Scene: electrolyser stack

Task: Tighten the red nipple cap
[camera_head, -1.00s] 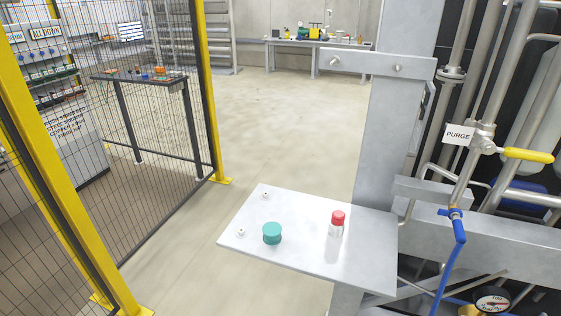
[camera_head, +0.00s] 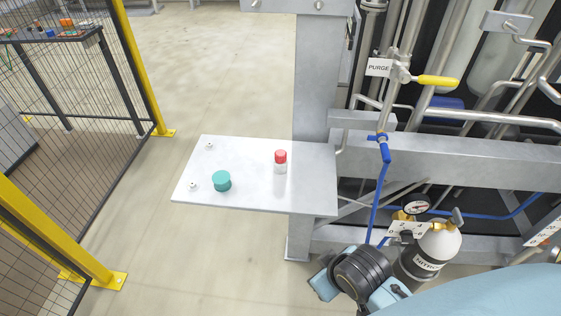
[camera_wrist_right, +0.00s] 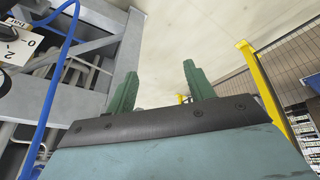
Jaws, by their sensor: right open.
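The red nipple cap (camera_head: 281,156) sits on top of a short clear or whitish fitting (camera_head: 280,169), upright on the grey shelf plate (camera_head: 240,203). Whether the cap is tight cannot be told. A teal round cap (camera_head: 222,181) stands on the same plate to its left. My right gripper (camera_wrist_right: 158,88) shows in the right wrist view with its two green fingers apart and nothing between them. In the head view only parts of my right arm show at lower right, well away from the red cap. My left gripper is not in view.
A yellow-posted mesh fence (camera_head: 140,65) stands at left. Open floor lies behind the plate.

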